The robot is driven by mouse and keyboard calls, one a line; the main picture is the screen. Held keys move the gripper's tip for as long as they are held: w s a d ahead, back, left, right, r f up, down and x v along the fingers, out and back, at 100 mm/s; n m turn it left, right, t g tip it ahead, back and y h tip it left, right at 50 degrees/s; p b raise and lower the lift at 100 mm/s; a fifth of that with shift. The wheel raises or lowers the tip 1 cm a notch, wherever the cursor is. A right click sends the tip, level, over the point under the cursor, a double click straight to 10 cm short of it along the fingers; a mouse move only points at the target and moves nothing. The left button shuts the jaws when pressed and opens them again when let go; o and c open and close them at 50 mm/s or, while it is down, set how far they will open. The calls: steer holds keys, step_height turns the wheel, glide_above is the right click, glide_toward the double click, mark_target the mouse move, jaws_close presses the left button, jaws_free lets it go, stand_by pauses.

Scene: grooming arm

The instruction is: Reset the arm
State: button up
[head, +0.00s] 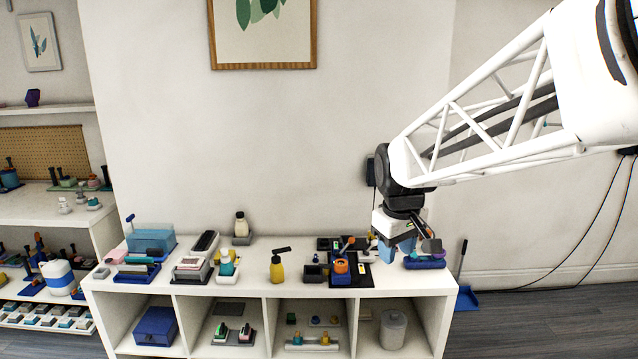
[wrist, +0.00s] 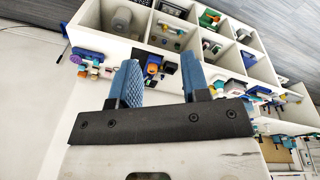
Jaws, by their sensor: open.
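My white lattice arm comes in from the upper right in the head view. My gripper (head: 393,250) hangs above the right part of the white shelf unit's top (head: 215,287). In the wrist view, the gripper's two blue ridged fingers (wrist: 160,80) stand well apart with nothing between them. The gripper is open and empty. In the head view it partly covers the small items behind it, and I cannot tell its exact height over the shelf top.
Near my gripper are a blue tray with items (head: 425,262) and an orange-and-blue item (head: 341,266) on a dark mat. A yellow pump bottle (head: 277,268) stands left of these. A blue box (head: 151,242) is at the far left. A blue dustpan (head: 466,299) lies on the floor to the right.

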steer(key=s+d+f+m, duration=0.1)
steer(key=s+f+m, duration=0.1)
steer(key=s, duration=1)
steer(key=s+d+f+m, duration=0.2)
steer(key=s+f+m, duration=0.1)
steer(key=s, duration=1)
steer(key=shift+s+m+t, duration=0.2)
steer(key=shift+m+t, duration=0.2)
steer(key=shift+m, duration=0.1)
